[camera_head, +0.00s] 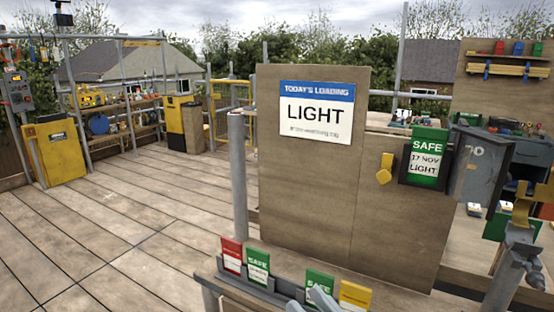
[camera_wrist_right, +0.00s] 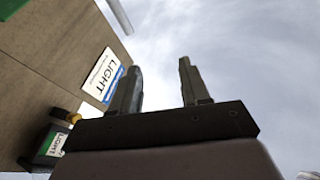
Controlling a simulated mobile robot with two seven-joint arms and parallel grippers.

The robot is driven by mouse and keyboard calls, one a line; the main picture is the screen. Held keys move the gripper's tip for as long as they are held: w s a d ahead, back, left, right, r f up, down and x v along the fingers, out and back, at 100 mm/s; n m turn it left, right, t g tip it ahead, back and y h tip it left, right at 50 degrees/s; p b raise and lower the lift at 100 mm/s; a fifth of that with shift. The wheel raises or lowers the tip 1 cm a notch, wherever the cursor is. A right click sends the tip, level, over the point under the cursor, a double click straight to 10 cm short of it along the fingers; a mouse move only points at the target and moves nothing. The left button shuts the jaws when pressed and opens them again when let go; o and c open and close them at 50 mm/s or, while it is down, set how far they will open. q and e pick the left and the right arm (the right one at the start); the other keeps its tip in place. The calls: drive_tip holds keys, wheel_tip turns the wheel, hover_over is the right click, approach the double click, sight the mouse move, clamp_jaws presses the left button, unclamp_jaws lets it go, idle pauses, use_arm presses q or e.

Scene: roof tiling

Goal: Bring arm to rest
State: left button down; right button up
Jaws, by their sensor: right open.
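My right gripper (camera_head: 309,300) shows only as grey fingertips at the bottom edge of the head view, in front of the rack of tags. In the right wrist view its two fingers (camera_wrist_right: 160,88) stand apart with only sky between them, so it is open and empty. The wooden board (camera_head: 310,190) with the LIGHT sign (camera_head: 317,112) stands beyond it. A green SAFE tag (camera_head: 427,158) sits in a dark holder on the board's right side; the holder also shows in the right wrist view (camera_wrist_right: 50,145). My left gripper is not in view.
Red, green and yellow tags (camera_head: 258,265) stand in a rack low in front of the board. A grey box (camera_head: 480,165) and scaffold poles (camera_head: 239,170) are close by. The plank deck (camera_head: 120,220) at left is largely clear.

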drive_tip(key=s+d+f+m+g+h, duration=0.1)
drive_tip(key=s+d+f+g+h, duration=0.1)
drive_tip(key=s+d+f, duration=0.3)
drive_tip(key=s+d+f+m+g+h, duration=0.1)
drive_tip(key=s+d+f+h, duration=0.3)
drive_tip(key=f, duration=0.8)
drive_tip(key=s+d+f+m+g+h, duration=0.2)
drive_tip(key=s+d+f+g+h, duration=0.1)
drive_tip(key=s+d+f+h, duration=0.2)
wheel_tip(320, 180, down, 5)
drive_tip(key=shift+s+d+r, duration=0.15)
drive_tip(key=shift+s+d, duration=0.15)
drive_tip(key=shift+s, duration=0.85)
drive_tip(key=shift+d, duration=0.1)
